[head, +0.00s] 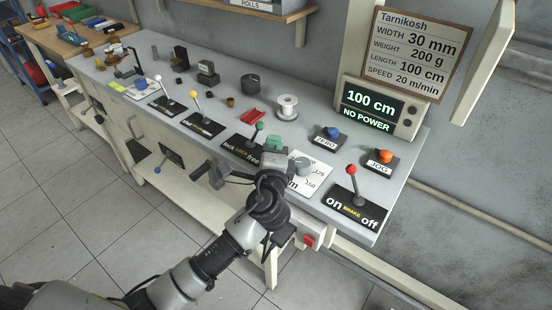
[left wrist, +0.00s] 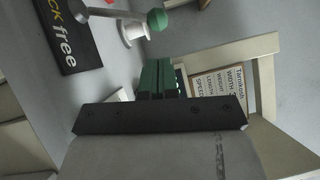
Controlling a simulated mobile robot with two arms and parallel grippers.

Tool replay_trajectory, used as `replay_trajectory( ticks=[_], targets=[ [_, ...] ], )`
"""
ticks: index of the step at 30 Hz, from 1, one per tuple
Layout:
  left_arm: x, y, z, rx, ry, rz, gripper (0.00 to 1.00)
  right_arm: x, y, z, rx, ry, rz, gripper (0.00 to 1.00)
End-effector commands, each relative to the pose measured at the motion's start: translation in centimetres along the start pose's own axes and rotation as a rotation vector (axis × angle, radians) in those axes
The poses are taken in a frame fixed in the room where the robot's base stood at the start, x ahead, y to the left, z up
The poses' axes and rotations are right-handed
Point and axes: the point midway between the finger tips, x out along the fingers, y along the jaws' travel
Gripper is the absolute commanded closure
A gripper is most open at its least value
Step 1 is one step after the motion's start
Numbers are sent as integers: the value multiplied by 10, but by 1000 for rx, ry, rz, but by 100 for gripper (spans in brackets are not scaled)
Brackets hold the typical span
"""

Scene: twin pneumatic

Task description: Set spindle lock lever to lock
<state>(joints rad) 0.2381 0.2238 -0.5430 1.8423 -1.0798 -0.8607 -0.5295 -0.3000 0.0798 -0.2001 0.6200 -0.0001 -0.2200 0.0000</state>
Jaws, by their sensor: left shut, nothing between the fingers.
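The spindle lock lever has a green ball knob (head: 259,126) on a metal stick. Its black plate (head: 238,144) is marked "lock" at the left and "free" at the right. The stick leans right, towards "free". In the left wrist view the knob (left wrist: 157,19) is at the top, with part of the plate (left wrist: 66,38) at the upper left. My left gripper (head: 273,141) has green fingers and is just right of and nearer than the knob, seemingly apart from it. In the left wrist view its fingers (left wrist: 157,78) are together and empty. My right gripper is out of view.
A white spool (head: 287,106) and a red bracket (head: 253,115) stand behind the lever. The red-knobbed brake lever (head: 351,170), blue ZERO button (head: 332,133) and orange JOG button (head: 385,156) are to the right. The yellow-knobbed lever (head: 195,94) is to the left. The display (head: 371,107) reads "NO POWER".

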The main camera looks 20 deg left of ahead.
Motion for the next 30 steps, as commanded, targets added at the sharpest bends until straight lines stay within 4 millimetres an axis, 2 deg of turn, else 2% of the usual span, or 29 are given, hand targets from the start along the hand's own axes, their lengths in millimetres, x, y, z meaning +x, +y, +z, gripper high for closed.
replay_trajectory(
  ticks=[1,6,22,30],
  targets=[
    [6,-2,7,4,-2,0,100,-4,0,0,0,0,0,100],
    [16,-1,17,2,0,1,100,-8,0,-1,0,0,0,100],
    [19,-1,20,-6,0,5,100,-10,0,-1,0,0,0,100],
    [24,-10,28,-85,-2,60,100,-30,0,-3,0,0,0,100]
  ],
)
